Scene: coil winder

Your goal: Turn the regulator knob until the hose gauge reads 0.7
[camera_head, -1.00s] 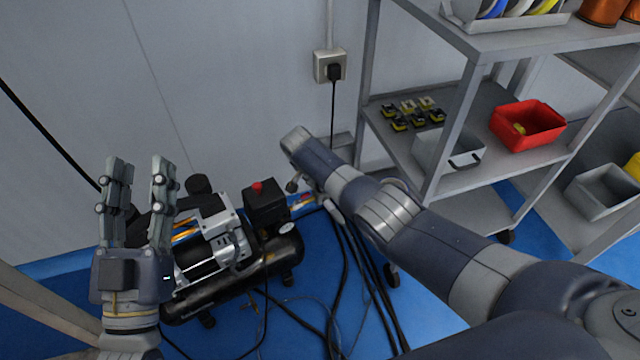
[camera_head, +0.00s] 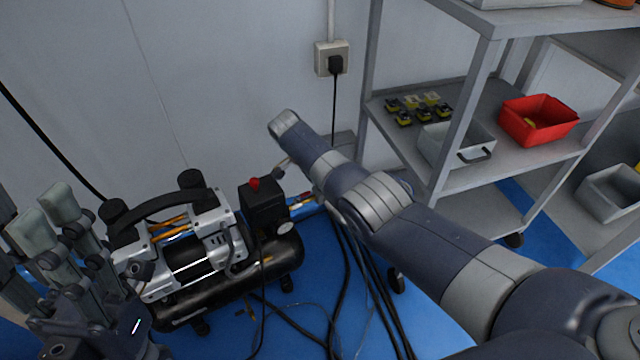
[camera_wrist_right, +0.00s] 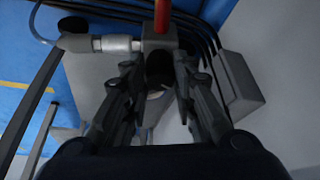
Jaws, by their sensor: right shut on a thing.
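My right gripper (camera_wrist_right: 157,78) is shut on a dark round knob (camera_wrist_right: 159,65) in the right wrist view, one finger on each side. The knob sits under a metal block (camera_wrist_right: 160,42) with a red part (camera_wrist_right: 162,14) above it and a silver fitting (camera_wrist_right: 112,43) with a grey hose at its left. In the head view my right arm hides its gripper and most of the regulator. No hose gauge reading can be made out. My left gripper (camera_head: 48,222) is open and empty at the left edge, in front of the compressor.
A compressor (camera_head: 225,270) with a red button (camera_head: 254,183) and a small white dial (camera_head: 284,227) stands on the blue floor. Black hoses (camera_head: 362,270) run along the floor. A grey shelf cart (camera_head: 480,185) with a red bin (camera_head: 538,122) stands at the right.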

